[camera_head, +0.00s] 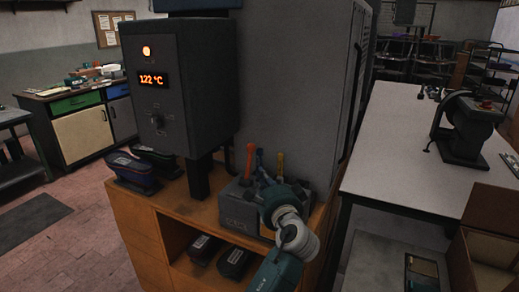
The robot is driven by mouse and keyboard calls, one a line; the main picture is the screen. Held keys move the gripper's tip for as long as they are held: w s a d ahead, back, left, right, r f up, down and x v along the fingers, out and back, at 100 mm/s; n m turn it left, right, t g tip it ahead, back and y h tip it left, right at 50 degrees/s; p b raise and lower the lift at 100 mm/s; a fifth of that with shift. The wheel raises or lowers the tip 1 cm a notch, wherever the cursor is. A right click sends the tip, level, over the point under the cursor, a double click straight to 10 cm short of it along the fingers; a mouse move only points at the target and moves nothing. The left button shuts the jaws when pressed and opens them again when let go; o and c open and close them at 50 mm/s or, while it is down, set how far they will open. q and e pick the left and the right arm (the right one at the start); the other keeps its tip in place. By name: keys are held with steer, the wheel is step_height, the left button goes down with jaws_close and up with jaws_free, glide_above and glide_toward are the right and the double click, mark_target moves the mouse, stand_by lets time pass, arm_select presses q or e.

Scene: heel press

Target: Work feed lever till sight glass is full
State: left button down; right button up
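A grey lever box (238,207) stands on the wooden cabinet in front of the machine. I cannot tell which is the feed lever. My wrist covers the box's right part. I cannot make out a sight glass. My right gripper is not in view.
A grey control box (197,95) reads 122 °C under a lit orange lamp (146,51). Shoes (133,170) sit on the cabinet's left end, and dark shoe-like items (235,262) lie on its shelf. A pale table (400,150) with a black machine (465,130) stands at right.

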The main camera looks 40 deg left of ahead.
mark_target(249, 162)
arm_select(q)
steer(key=w+r+m+g+h+p, duration=0.1)
steer(key=p, duration=0.2)
steer(key=w+r+m+h+p, duration=0.1)
steer(key=p, duration=0.2)
steer(key=shift+w+a+g, duration=0.2)
steer(key=shift+w+g, duration=0.15)
steer(key=shift+g, duration=0.05)
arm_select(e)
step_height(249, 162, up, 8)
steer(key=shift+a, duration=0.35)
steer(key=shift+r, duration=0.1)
arm_select(q)
steer(key=p+x, duration=0.2)
steer(key=x, duration=0.8)
steer(key=shift+p, duration=0.3)
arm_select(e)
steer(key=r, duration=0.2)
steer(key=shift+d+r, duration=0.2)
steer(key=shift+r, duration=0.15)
